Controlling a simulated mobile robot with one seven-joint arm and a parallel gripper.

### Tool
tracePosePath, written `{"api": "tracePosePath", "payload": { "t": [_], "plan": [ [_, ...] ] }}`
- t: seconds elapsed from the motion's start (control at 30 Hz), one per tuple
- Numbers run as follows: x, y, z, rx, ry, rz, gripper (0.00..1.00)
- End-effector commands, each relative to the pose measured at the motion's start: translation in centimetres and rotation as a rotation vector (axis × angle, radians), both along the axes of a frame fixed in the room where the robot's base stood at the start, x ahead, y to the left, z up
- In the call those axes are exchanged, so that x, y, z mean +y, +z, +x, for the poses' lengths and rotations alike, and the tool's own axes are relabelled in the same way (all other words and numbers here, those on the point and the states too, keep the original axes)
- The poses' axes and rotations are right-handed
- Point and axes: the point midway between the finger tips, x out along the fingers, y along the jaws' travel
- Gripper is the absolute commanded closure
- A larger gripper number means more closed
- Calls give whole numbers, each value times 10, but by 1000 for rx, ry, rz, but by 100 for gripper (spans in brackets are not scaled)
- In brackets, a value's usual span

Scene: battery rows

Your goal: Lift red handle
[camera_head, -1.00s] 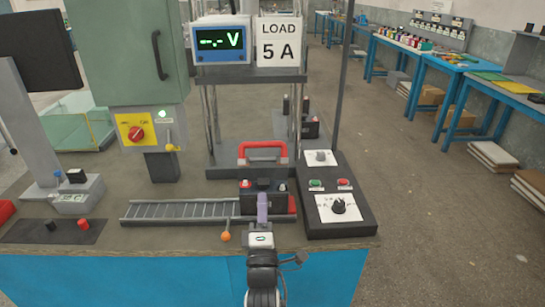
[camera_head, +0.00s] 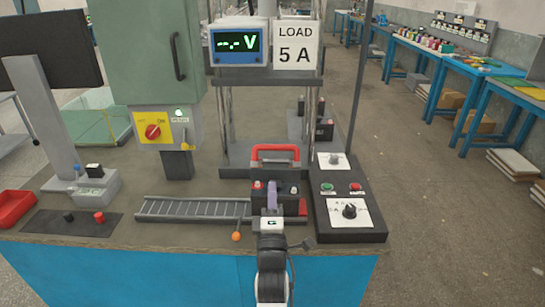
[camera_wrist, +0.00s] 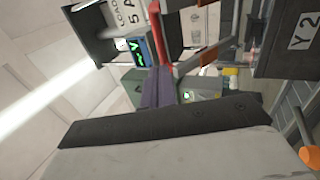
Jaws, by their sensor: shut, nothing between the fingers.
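The fingers (camera_wrist: 158,78) in the wrist view point towards the handle and look apart from the bar, though the exact gap is unclear.
A ribbed rail (camera_head: 190,208) and an orange knob (camera_head: 236,236) are left of my gripper. A dark control box (camera_head: 348,232) stands at right. A metal frame with a voltmeter (camera_head: 238,43) and load sign (camera_head: 296,44) rises behind the handle.

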Motion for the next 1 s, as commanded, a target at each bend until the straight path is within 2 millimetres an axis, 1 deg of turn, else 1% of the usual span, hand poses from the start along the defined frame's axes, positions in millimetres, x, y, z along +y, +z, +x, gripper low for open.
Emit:
{"api": "tracePosePath", "payload": {
  "t": [0.03, 0.2, 0.3, 0.43, 0.63, 1.0],
  "plan": [
    [0, 10, 10, -3, 0, -1, 100],
    [1, 24, 41, -2, 1, 0, 100],
    [1, 31, 58, 0, 0, -1, 100],
    [1, 37, 74, 1, 1, 0, 100],
    [1, 39, 84, 1, 1, 0, 100],
    [1, 39, 85, 1, 0, 0, 100]
  ]
}}
